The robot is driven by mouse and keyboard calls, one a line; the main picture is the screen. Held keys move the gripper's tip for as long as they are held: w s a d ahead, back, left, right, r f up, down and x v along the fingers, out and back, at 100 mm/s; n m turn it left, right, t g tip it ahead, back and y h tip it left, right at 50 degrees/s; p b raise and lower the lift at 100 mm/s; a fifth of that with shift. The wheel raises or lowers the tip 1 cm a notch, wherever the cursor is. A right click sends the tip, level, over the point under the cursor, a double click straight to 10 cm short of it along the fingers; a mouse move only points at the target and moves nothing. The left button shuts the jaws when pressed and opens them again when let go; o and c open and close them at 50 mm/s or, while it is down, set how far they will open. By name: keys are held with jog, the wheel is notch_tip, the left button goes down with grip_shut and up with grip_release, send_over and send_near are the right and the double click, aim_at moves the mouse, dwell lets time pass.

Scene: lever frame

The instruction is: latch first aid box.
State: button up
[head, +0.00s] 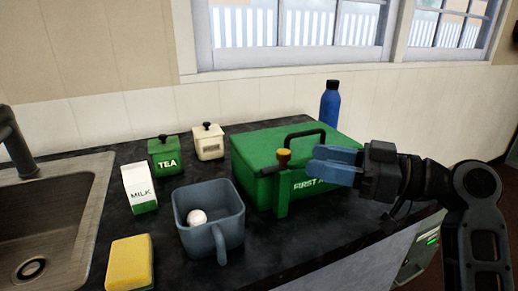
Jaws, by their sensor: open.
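The green first aid box (258,190) sits on the dark counter with its lid down and a black handle (305,133) on top.
A grey-blue mug (208,222) with a white ball (197,217) stands left of the box. A milk carton (139,187), tea tin (165,155), cream canister (208,142) and yellow sponge (130,264) are farther left, near the sink (45,210). A blue bottle (330,104) stands behind the box.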

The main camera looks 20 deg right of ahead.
aim_at(283, 151)
jog(key=p+x, duration=0.1)
jog(key=x, duration=0.6)
jog(key=shift+w+a, duration=0.2)
jog(key=shift+a, duration=0.05)
jog(key=shift+c, duration=0.2)
grip_shut()
